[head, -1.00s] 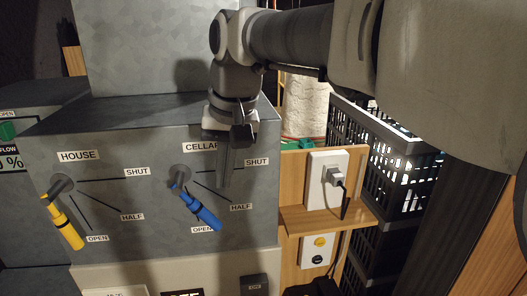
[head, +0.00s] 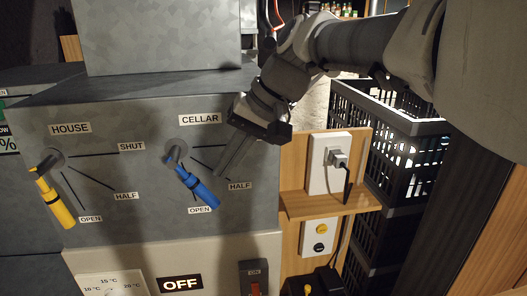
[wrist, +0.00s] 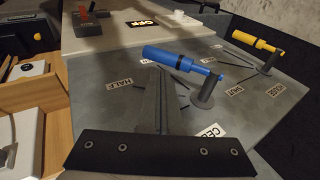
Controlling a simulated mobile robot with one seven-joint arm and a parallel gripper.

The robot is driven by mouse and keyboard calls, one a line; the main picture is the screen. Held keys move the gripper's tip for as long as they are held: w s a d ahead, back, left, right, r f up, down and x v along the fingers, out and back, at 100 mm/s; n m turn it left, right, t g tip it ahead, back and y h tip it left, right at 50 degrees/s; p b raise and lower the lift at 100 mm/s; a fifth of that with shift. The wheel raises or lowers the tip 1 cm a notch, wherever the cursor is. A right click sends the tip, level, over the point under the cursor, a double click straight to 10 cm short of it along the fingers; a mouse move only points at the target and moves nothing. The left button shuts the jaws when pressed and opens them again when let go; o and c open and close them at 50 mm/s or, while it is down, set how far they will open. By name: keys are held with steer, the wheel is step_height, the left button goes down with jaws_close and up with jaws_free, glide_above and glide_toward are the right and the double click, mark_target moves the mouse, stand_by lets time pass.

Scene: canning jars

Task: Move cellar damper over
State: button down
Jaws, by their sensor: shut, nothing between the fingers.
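The cellar damper is a blue-handled lever (head: 190,182) on a grey pivot, under the CELLAR label (head: 200,118) on the grey metal box (head: 135,210). It slopes down and right, its end close to the OPEN label (head: 200,210) and left of the HALF label (head: 240,186). My gripper (head: 226,172) is shut and empty, just right of the lever, with its fingers pointing down-left. In the wrist view, the fingers (wrist: 155,95) reach close to the blue handle (wrist: 178,58); I cannot tell whether they touch it.
The yellow HOUSE lever (head: 54,200) hangs to the left, near its own OPEN label. A wooden shelf (head: 325,202) with a plugged-in socket plate (head: 327,165) stands right of the box. Black crates (head: 405,150) stand behind it. An OFF sign (head: 181,284) and red switch (head: 255,289) are below.

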mark_target(210, 198)
steer(key=f+y+b, duration=0.2)
steer(key=b, duration=0.1)
steer(key=f+y+b, duration=0.1)
steer(key=f+b, duration=0.1)
steer(key=shift+a+g, duration=0.25)
steer(key=shift+g, duration=0.15)
steer(key=y+b, duration=0.1)
steer(key=f+y+b, duration=0.1)
steer(key=b, duration=0.1)
steer(key=shift+s+a+f+m, duration=0.15)
steer(key=shift+a+m, duration=0.15)
steer(key=y+b, duration=0.1)
steer(key=b, duration=0.1)
steer(key=a+f+y+b, duration=0.1)
steer(key=y+b, duration=0.1)
steer(key=shift+s+a+f+g, duration=0.1)
steer(key=shift+s+a+g, duration=0.1)
steer(key=shift+g, duration=0.2)
steer(key=shift+s+a+f+b, duration=0.15)
steer(key=shift+a+b, duration=0.3)
steer(key=shift+b, duration=0.25)
steer(key=shift+a, duration=0.1)
